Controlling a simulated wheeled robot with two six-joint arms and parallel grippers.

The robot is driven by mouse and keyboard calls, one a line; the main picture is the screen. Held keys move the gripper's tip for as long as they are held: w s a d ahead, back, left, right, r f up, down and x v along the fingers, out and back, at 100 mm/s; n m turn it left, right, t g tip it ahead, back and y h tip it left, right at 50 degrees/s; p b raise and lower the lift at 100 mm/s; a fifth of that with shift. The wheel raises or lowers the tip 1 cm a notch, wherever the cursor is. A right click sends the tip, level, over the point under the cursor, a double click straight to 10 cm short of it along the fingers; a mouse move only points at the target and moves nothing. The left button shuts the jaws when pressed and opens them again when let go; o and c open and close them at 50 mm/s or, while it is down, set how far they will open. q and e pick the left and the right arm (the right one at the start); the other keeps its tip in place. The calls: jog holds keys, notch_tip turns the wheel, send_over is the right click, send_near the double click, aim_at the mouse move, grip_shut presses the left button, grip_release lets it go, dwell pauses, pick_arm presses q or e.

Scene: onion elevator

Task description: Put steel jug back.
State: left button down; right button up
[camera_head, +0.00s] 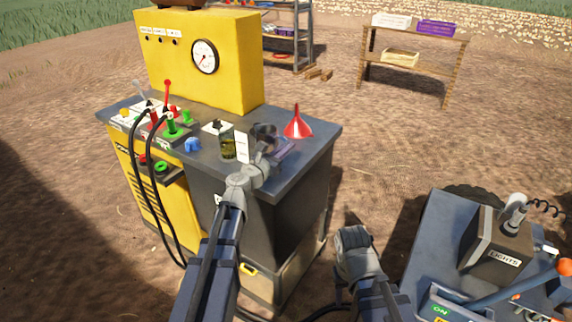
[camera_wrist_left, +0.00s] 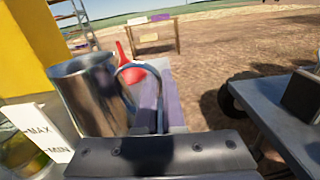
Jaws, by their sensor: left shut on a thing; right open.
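The steel jug (camera_head: 265,131) is over the right part of the dark machine top, near the red funnel. It fills the left of the left wrist view (camera_wrist_left: 88,95), upright or slightly tilted, with its loop handle facing right. My left gripper (camera_head: 268,151) is shut on the jug at its handle side; the fingertips are partly hidden. I cannot tell whether the jug's base touches the top. My right gripper (camera_head: 353,248) is open and empty, low in front of the machine.
A glass jar of olive liquid (camera_head: 228,146) and a white MAX/MIN card (camera_head: 242,147) stand left of the jug. The red funnel (camera_head: 298,123) stands right of it. A yellow gauge cabinet (camera_head: 205,60) rises behind. A dark cart (camera_head: 440,235) stands at right. A wooden table (camera_head: 415,70) is far back.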

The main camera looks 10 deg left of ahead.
pick_arm(q)
jog(key=shift+f+b, duration=1.9)
jog(key=shift+b, duration=0.05)
jog(key=shift+r, duration=0.1)
jog(key=c, duration=1.5)
grip_release()
jog(key=o, duration=0.5)
